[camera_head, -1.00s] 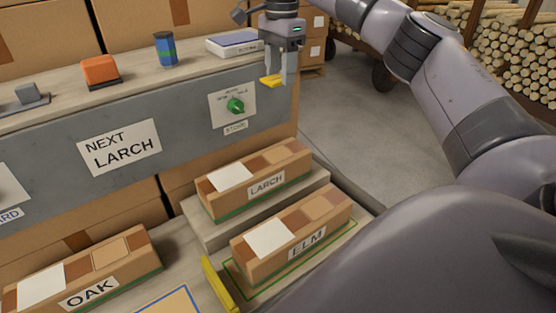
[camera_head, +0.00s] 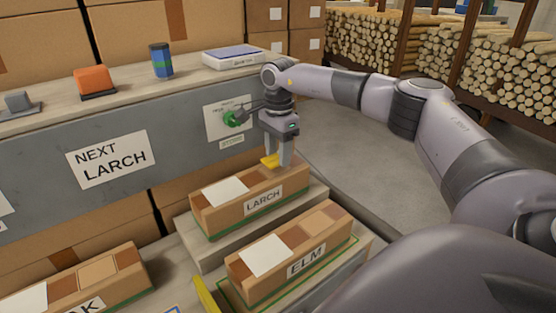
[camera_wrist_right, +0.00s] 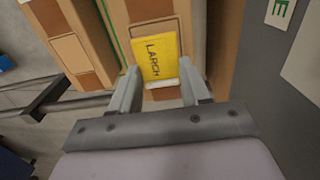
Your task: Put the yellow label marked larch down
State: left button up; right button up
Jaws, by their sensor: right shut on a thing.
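The yellow label (camera_wrist_right: 157,57) marked LARCH is held between the fingertips of my right gripper (camera_wrist_right: 158,85) in the right wrist view. In the head view the label (camera_head: 270,160) shows as a small yellow piece at the tips of my right gripper (camera_head: 278,158). The gripper points down over the far right end of the box marked LARCH (camera_head: 225,212). Whether the label touches the box top, I cannot tell. My left gripper is not in view.
The box marked ELM (camera_head: 300,262) lies in front of the LARCH box, with a yellow bar (camera_head: 207,296) beside it. The box marked OAK (camera_head: 70,285) is at lower left.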

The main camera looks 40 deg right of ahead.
notch_tip(320, 180, down, 2)
jog(key=shift+f, duration=0.25)
jog(key=shift+s+a+f, duration=0.1)
jog(key=shift+s+f, duration=0.05)
jog(key=shift+f, duration=0.2)
jog(key=o, duration=1)
jog(key=shift+f, duration=0.1)
jog(key=shift+r, duration=0.45)
notch_tip(320, 180, up, 13)
jog(key=shift+f+p, duration=0.2)
jog(key=shift+p, duration=0.9)
